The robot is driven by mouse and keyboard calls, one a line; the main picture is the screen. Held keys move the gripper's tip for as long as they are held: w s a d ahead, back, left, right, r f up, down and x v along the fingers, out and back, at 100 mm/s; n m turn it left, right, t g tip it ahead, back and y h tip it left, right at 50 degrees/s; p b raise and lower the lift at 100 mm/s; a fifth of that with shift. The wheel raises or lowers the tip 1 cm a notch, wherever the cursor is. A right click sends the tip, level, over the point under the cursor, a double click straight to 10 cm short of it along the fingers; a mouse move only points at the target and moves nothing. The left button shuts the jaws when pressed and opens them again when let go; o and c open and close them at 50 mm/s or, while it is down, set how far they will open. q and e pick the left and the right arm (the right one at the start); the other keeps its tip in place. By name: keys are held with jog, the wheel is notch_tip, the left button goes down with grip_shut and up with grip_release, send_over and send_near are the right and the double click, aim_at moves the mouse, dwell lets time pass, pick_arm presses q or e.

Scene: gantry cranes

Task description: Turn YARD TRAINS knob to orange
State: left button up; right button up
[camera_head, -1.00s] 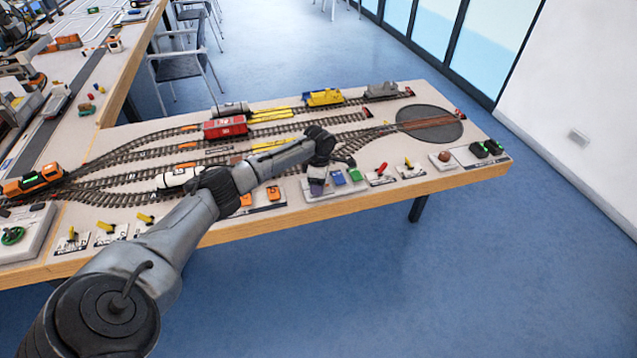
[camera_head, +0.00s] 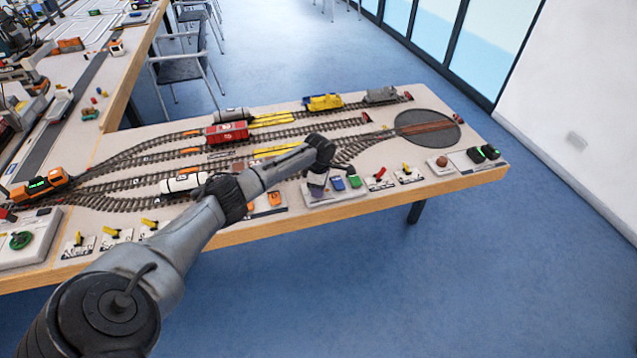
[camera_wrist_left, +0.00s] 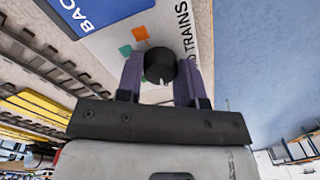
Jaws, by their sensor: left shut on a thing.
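The YARD TRAINS knob (camera_wrist_left: 159,64) is a black round knob in the left wrist view, on a pale panel. Part of its label, ending in TRAINS, shows to its right. An orange patch (camera_wrist_left: 140,33) and a green patch (camera_wrist_left: 125,51) are beside it. A white mark on the knob points toward my gripper's palm, away from both patches. My left gripper (camera_wrist_left: 158,75) has its purple fingers shut on the knob's sides. In the head view my left gripper (camera_head: 317,180) is at the panel (camera_head: 335,196) near the table's front edge, hiding the knob.
A blue button (camera_head: 338,184) and a green button (camera_head: 354,181) are just right of the gripper. A red lever (camera_head: 379,173) and a yellow lever (camera_head: 406,169) stand further right. Tracks with a red wagon (camera_head: 227,132) and a white tank wagon (camera_head: 182,182) lie behind.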

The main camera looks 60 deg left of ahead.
pick_arm(q)
jog(key=shift+d+r+m+p, duration=0.15)
jog(key=shift+m+p, duration=0.55)
jog(key=shift+p, duration=0.95)
jog(key=shift+r+m+p, duration=0.2)
jog(key=shift+m+p, duration=0.5)
jog(key=shift+p, duration=0.9)
jog(key=shift+f+m+p, duration=0.15)
jog(key=shift+m+p, duration=0.45)
jog(key=shift+m, duration=0.5)
jog(key=m+p, duration=0.1)
jog(key=m, duration=0.2)
jog(key=shift+f+m, duration=0.1)
jog(key=shift+m, duration=0.3)
jog(key=m, duration=0.3)
jog(key=shift+m+y+p, duration=0.3)
jog(key=shift+p, duration=0.05)
jog(key=m, duration=0.4)
jog(key=shift+m+p, duration=0.3)
jog(key=m, duration=0.2)
jog(key=shift+m, duration=0.3)
jog(key=m, duration=0.6)
jog(key=shift+p, duration=0.35)
jog(key=m, duration=0.3)
jog(key=shift+s+t, duration=0.1)
jog(key=shift+t, duration=0.2)
jog(key=shift+m, duration=1.1)
